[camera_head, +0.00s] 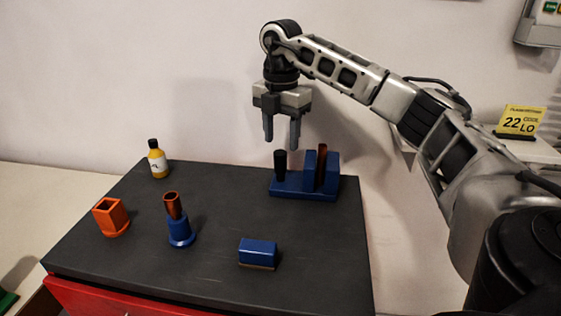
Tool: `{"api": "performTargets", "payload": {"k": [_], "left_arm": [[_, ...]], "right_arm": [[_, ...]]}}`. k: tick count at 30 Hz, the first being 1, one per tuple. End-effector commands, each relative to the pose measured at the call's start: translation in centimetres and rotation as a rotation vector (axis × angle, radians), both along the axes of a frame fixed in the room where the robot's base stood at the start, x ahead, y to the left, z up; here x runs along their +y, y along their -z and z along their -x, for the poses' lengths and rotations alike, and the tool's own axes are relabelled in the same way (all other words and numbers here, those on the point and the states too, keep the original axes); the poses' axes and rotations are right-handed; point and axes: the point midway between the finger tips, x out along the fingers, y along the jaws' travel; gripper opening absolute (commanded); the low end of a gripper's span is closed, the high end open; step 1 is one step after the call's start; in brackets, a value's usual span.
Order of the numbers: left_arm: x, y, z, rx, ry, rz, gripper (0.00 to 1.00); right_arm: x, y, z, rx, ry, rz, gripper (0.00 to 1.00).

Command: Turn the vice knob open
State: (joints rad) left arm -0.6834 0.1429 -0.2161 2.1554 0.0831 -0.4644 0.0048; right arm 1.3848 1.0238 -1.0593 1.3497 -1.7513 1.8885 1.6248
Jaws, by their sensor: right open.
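The blue vice (290,189) stands at the back right of the dark tabletop. Its black knob (280,165) is upright at the left end of the base. A brown upright piece (321,165) shows at the blue jaw blocks on the right; I cannot tell whether it is clamped. My right gripper (282,140) points down with its two fingers apart. It is empty and appears above the knob, with a small gap between fingertips and knob top. My left gripper is not in view.
The dark tabletop (320,270) also holds an orange square holder (110,217), a blue round stand (180,233) with a copper-coloured tube (173,206), a blue block (257,252) and a yellow bottle (157,162). The middle is clear. A wall is behind.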

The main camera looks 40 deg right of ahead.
Motion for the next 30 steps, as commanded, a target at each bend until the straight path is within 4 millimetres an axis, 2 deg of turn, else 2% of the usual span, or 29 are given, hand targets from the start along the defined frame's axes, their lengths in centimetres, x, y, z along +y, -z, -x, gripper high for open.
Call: {"api": "performTargets", "payload": {"k": [3,9,14,22,23,27,30], "left_arm": [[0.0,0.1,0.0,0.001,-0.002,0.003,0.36],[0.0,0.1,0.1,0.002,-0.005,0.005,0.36],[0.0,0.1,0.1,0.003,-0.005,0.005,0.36],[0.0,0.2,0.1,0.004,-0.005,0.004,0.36],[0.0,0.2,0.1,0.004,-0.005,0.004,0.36],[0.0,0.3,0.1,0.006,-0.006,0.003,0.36],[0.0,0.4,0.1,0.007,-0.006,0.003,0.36]], "right_arm": [[0.0,2.5,0.1,0.003,0.001,0.0,0.49],[0.0,5.2,0.0,0.001,0.0,-0.001,0.49],[0.0,6.1,0.0,0.0,-0.001,-0.001,0.49],[0.0,6.2,0.0,-0.001,-0.001,-0.001,0.49],[0.0,6.2,0.0,-0.001,-0.001,-0.001,0.43],[0.0,6.2,0.0,-0.001,-0.001,-0.001,0.04],[0.0,6.2,0.0,-0.001,-0.001,-0.001,0.04]]}}
